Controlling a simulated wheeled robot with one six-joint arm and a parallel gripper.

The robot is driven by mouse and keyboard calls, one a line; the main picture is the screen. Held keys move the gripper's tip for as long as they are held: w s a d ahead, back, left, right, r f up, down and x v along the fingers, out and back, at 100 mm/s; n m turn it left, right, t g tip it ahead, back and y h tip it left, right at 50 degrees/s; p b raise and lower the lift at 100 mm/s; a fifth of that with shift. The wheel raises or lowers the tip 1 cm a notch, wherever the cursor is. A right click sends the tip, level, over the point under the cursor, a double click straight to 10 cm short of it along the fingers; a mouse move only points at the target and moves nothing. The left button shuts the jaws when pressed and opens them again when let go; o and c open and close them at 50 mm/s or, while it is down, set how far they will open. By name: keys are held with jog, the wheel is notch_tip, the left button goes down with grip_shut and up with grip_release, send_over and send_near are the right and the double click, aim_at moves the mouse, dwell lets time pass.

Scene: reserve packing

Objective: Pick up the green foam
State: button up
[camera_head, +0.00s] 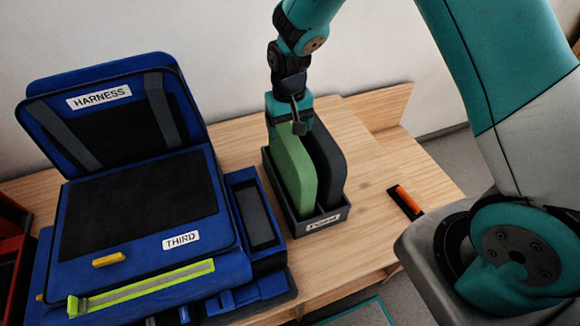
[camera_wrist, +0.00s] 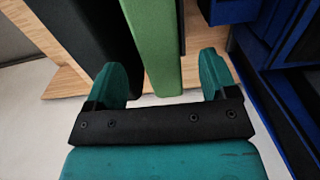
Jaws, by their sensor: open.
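The green foam (camera_head: 292,166) is an upright slab in a dark tray (camera_head: 326,228) labelled "FOAM", beside a black foam slab (camera_head: 326,150) on its right. My gripper (camera_head: 290,112) is at the far end of the slabs, pointing down. In the wrist view my gripper (camera_wrist: 168,80) has its fingers apart, with the green foam (camera_wrist: 155,40) in the gap between them and the black foam (camera_wrist: 88,40) to the left, partly behind the left finger. Whether a finger touches the green foam cannot be told.
A blue case (camera_head: 135,225) with an open lid marked "HARNESS" and a panel marked "THIRD" stands left of the tray. An orange-and-black tool (camera_head: 408,202) lies right of it. The wooden table (camera_head: 375,225) is bare around the tool. A white wall is behind.

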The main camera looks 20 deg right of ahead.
aim_at(290, 138)
jog(key=shift+s+f+p, duration=0.1)
jog(key=shift+f+p, duration=0.6)
jog(key=shift+f, duration=2)
jog(key=c, duration=1.3)
